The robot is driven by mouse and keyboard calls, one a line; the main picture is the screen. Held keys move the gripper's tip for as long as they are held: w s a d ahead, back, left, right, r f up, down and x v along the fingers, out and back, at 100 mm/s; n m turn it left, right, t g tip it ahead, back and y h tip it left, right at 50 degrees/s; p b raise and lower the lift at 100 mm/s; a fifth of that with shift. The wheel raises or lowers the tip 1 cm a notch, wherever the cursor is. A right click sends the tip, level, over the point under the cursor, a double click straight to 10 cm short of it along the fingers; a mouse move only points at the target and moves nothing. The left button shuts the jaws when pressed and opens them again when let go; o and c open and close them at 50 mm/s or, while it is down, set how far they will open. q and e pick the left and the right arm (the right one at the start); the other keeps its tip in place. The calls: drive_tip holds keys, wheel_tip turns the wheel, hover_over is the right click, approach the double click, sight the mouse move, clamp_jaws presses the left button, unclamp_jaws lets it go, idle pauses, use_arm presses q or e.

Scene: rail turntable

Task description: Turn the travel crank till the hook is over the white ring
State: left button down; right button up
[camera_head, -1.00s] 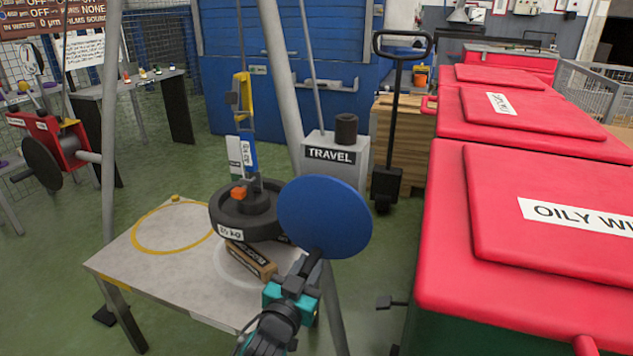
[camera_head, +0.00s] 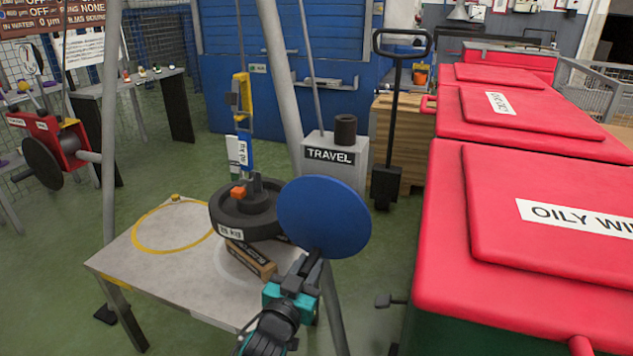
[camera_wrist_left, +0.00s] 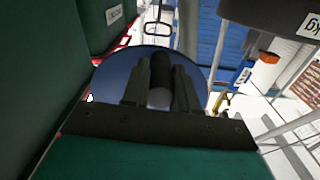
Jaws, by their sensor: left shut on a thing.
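The blue crank disc (camera_head: 325,215) stands in front of the box labelled TRAVEL (camera_head: 331,160). My left gripper (camera_head: 314,258) is shut on the dark crank handle (camera_wrist_left: 161,70), which shows between the fingers in front of the disc in the left wrist view. The yellow and blue hanging scale (camera_head: 243,108) hangs above the black round weight (camera_head: 245,215); the hook at its lower end is hard to make out. The white ring (camera_head: 222,262) on the table is partly hidden by the weight and a wooden block (camera_head: 250,260). My right gripper is not in view.
A yellow ring (camera_head: 140,240) lies on the table (camera_head: 170,285) at left. Grey frame legs (camera_head: 283,85) stand around it. Red-lidded bins (camera_head: 550,255) fill the right side. A red winch with a dark disc (camera_head: 42,163) is at far left.

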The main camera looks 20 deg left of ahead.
use_arm(q)
drive_tip(key=shift+d+f+n+p, duration=0.15)
drive_tip(key=shift+n+p, duration=0.15)
drive_tip(key=shift+n, duration=0.3)
idle(0.3)
